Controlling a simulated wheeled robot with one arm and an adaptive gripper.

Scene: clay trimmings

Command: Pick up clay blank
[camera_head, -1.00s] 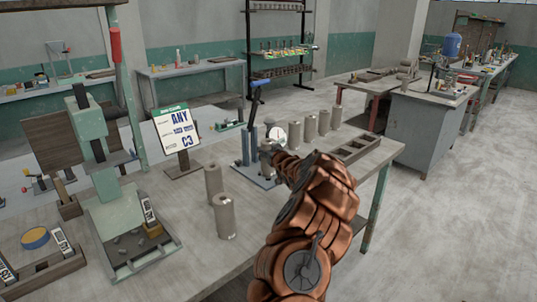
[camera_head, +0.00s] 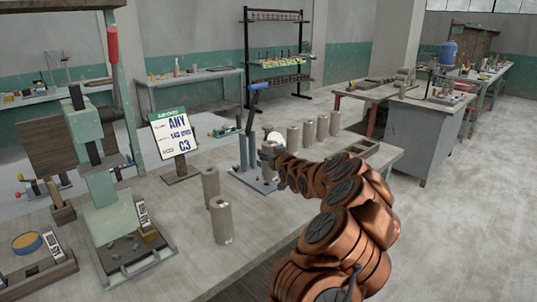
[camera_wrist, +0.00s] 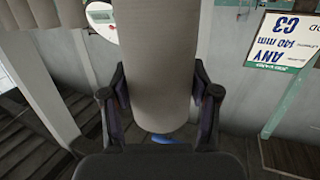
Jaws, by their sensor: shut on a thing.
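A grey clay blank (camera_wrist: 158,65), a plain cylinder, fills the middle of the wrist view. My gripper (camera_wrist: 160,100) is shut on it, with one dark finger against each side. In the head view my gripper (camera_head: 268,150) is over the blue-based stand (camera_head: 246,180), near its round white disc (camera_head: 275,137). My wrist hides much of the held blank there, and I cannot tell whether it touches the stand. Two similar cylinders stand upright nearer on the table, one at the front (camera_head: 222,222) and one behind it (camera_head: 210,185).
Several more upright cylinders (camera_head: 309,131) stand in a row behind my gripper. A wooden compartment tray (camera_head: 358,149) lies at the table's right end. A sign reading "ANY 140 mm C3" (camera_head: 174,135) and a green press (camera_head: 100,190) stand left. The front right tabletop (camera_head: 270,235) is bare.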

